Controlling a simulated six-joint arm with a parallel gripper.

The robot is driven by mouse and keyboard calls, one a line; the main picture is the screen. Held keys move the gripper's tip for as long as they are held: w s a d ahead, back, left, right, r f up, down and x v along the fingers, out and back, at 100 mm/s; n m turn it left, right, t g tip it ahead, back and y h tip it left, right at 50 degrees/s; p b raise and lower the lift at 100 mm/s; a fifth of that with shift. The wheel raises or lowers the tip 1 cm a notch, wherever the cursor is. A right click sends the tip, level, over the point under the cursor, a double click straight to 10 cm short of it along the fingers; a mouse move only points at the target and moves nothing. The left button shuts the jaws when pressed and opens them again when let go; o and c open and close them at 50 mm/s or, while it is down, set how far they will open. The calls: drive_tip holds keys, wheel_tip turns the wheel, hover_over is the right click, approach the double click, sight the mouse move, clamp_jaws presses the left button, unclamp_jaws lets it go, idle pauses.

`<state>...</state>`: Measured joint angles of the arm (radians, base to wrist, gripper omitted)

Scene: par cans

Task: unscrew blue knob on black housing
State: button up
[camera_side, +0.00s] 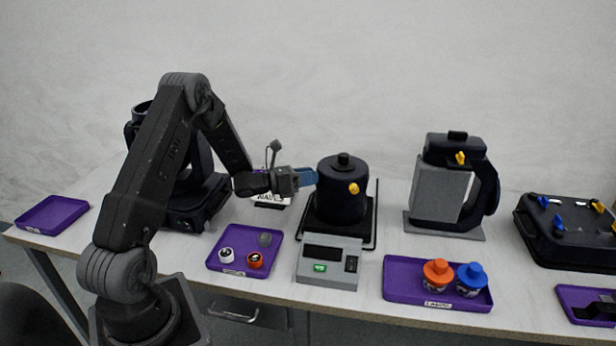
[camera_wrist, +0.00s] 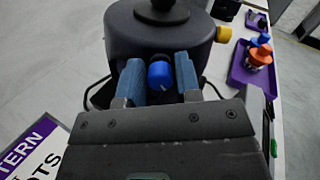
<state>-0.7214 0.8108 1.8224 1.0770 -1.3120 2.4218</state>
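The black housing (camera_side: 341,205) is a dark round drum with a cap on top, upright at mid-table. It fills the top of the wrist view (camera_wrist: 160,37). The blue knob (camera_wrist: 160,74) is on the side facing my gripper. It is hidden in the side view. My gripper (camera_side: 305,177) is level with the housing's left side. In the wrist view its two blue finger pads (camera_wrist: 160,76) stand either side of the knob, very near it. I cannot tell whether they touch it. A yellow knob (camera_side: 353,188) sits on another side of the housing.
A grey box with a dark display (camera_side: 330,263) stands in front of the housing. A purple tray (camera_side: 217,262) with small round items lies front left. Another purple tray (camera_side: 402,291) holds an orange knob (camera_side: 437,274) and a blue knob (camera_side: 471,279). A sign (camera_side: 269,199) stands under my gripper.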

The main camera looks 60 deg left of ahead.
drive_tip(key=c, duration=0.5)
drive_tip(key=shift+n, duration=0.3)
drive_tip(key=n, duration=0.3)
clamp_jaws()
drive_tip(key=n, duration=0.9)
drive_tip(key=shift+a+n, duration=0.1)
drive_tip(key=shift+n, duration=0.3)
drive_tip(key=shift+f+n, duration=0.1)
drive_tip(key=shift+n, duration=2.5)
drive_tip(key=shift+w, duration=0.1)
